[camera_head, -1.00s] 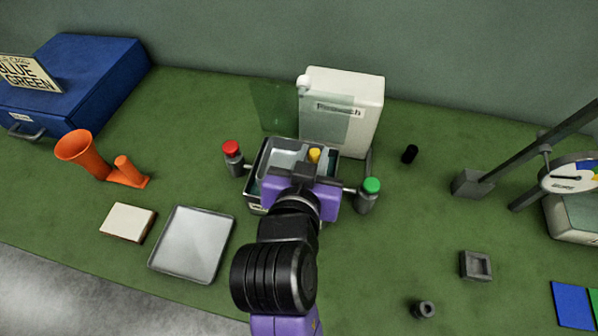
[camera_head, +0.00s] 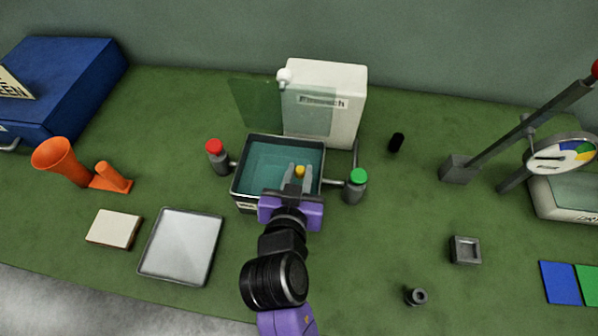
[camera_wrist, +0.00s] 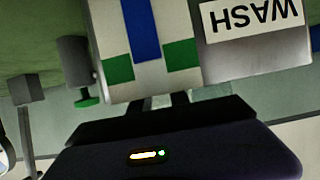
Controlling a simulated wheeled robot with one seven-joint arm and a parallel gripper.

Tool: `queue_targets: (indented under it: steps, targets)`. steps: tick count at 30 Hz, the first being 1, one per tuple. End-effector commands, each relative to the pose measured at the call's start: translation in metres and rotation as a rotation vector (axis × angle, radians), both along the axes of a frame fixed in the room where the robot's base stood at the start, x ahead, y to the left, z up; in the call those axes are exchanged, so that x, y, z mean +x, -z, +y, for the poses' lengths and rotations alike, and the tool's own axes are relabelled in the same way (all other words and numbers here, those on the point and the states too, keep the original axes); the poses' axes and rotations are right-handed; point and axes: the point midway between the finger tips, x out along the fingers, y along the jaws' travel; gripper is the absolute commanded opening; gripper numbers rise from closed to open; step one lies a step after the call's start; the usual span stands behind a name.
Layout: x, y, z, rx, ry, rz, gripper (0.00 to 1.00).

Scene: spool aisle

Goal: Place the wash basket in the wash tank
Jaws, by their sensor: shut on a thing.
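The wash tank (camera_head: 236,186) is a grey open box holding teal liquid, in the middle of the head view. Its WASH label shows upside down in the wrist view (camera_wrist: 252,20). My purple gripper (camera_head: 298,172) reaches over the tank's front edge, with its two fingers down inside. A small yellow piece (camera_head: 300,171) shows between the fingertips. My gripper hides the tank's front right, and whether the basket rests on the bottom cannot be told.
A red-capped valve (camera_head: 217,157) and a green-capped valve (camera_head: 357,186) flank the tank. A white cabinet (camera_head: 345,95) and a clear green panel (camera_head: 257,105) stand behind it. A flat metal tray (camera_head: 180,246) lies front left.

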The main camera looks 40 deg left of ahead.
Motion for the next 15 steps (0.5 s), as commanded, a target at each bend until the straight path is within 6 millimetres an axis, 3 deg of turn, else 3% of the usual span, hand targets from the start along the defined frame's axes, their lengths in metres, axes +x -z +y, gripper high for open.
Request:
queue_targets:
  steps: [9,10,13,15]
  targets:
    - [0.0005,0.0028,-0.0002,0.001,0.001,-0.001,0.0]
    - [0.0005,0.003,-0.0003,0.001,0.001,-0.001,0.24]
    - [0.0004,0.002,-0.0001,0.001,0.001,-0.001,0.44]
    - [0.0002,0.002,-0.0001,0.001,0.001,-0.001,0.44]
